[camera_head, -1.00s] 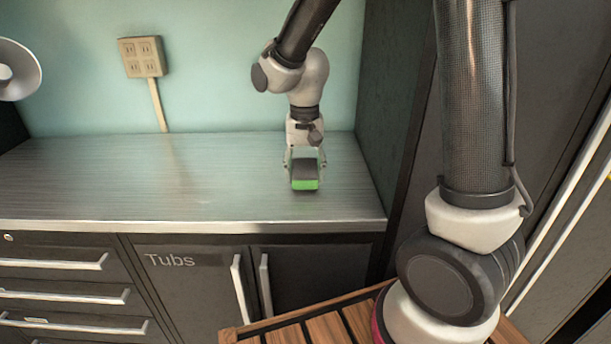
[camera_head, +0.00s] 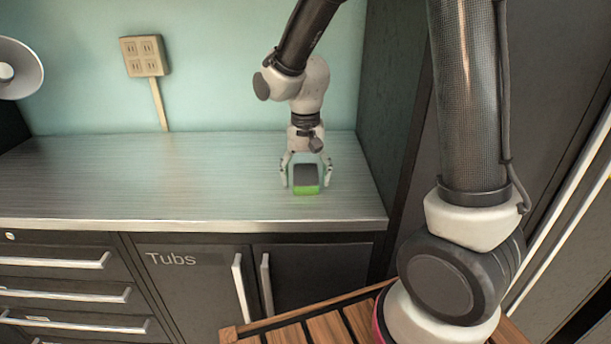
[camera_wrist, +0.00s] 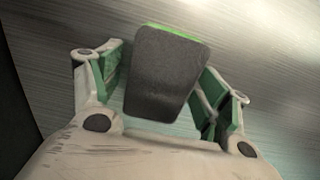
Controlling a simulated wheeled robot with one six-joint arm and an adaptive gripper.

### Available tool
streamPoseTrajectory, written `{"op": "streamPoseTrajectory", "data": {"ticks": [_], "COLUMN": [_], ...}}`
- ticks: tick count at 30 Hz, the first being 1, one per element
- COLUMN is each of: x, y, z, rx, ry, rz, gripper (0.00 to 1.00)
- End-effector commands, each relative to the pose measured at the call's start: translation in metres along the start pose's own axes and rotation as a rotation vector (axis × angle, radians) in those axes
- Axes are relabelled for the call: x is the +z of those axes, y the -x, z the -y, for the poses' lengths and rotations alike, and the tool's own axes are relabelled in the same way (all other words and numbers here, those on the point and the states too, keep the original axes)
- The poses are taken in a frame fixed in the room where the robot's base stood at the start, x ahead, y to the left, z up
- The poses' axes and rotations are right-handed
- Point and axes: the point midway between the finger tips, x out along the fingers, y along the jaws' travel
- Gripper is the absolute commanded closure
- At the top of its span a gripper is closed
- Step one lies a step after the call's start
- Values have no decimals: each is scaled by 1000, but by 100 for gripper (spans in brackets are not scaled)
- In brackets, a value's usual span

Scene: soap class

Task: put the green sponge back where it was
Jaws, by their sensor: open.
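The green sponge (camera_head: 306,189) with a dark grey top rests on the metal counter (camera_head: 190,185), near its right end and front edge. In the wrist view its dark face (camera_wrist: 162,75) fills the middle, with a thin green strip along the far edge. My gripper (camera_head: 308,179) points down over the sponge, with one finger on each side. The fingers are spread, and gaps show between them and the sponge in the wrist view (camera_wrist: 160,100). The sponge's underside is hidden.
The counter to the left is clear. A dark side panel (camera_head: 393,110) stands close on the right. Drawers and a cabinet marked Tubs (camera_head: 190,280) are below. A wooden slatted surface (camera_head: 325,325) is at the bottom. A wall outlet (camera_head: 145,56) is behind.

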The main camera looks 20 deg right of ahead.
Motion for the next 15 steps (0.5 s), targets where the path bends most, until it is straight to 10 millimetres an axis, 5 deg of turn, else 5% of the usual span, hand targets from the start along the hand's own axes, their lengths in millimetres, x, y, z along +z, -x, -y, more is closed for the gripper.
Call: {"op": "streamPoseTrajectory", "data": {"ticks": [15], "x": [-1], "y": [98], "z": [0], "rx": [-3], "ry": [0], "rz": [-3], "gripper": [24]}}
